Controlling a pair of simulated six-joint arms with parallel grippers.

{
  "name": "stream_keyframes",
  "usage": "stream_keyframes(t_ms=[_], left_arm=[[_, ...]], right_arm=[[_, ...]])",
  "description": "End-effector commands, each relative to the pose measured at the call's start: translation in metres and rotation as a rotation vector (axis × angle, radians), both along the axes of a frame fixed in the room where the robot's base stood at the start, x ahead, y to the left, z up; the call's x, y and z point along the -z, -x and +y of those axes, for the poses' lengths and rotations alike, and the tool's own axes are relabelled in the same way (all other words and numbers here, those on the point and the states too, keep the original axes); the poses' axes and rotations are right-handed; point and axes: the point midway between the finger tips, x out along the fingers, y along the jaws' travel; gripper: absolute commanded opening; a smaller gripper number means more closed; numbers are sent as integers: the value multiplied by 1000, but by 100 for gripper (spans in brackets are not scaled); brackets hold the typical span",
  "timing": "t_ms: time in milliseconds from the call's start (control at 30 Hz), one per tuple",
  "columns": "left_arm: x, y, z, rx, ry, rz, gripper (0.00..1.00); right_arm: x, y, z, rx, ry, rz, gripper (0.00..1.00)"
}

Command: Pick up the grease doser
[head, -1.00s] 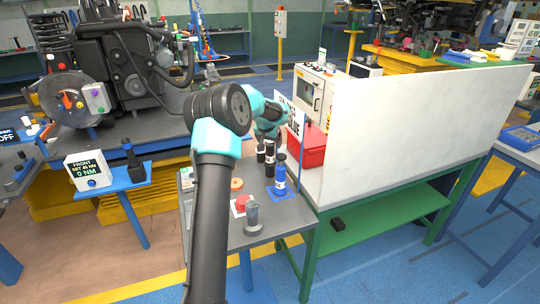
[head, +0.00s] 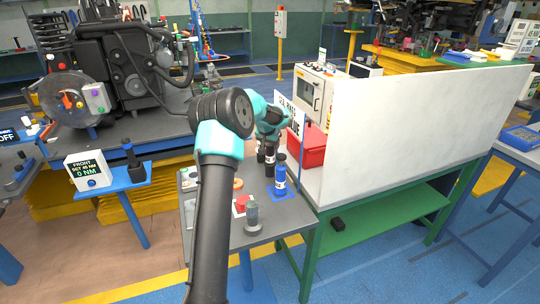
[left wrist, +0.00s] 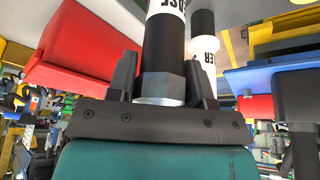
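The black cylinder with a white label ending in "SE" (left wrist: 165,50) appears to be the grease doser. In the left wrist view it stands between the two fingers of my left gripper (left wrist: 160,78). A narrow gap shows beside the left finger, and contact on the right side is unclear. The gripper looks open around it. In the head view my left gripper (head: 268,140) is over the dark bottles on the small grey table, its fingers mostly hidden. A dark bottle with a white band (head: 270,163) shows below it. My right gripper is in neither view.
A second black-and-white bottle (left wrist: 203,45) stands close beside the cylinder. A red box (head: 313,148) and a white panel (head: 410,130) are to the right.

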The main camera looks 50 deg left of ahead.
Motion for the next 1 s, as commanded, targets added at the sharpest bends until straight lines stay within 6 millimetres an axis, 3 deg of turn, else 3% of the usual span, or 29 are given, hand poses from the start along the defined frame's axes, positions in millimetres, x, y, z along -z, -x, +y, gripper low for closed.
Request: stream_keyframes(t_ms=[200, 567, 1000], left_arm=[[0, 0, 0, 0, 0, 0, 25], [-5, 0, 0, 0, -1, -2, 25], [-54, 0, 0, 1, -2, -2, 25]], right_arm=[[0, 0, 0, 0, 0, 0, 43], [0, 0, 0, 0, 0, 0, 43], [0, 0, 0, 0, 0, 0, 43]])
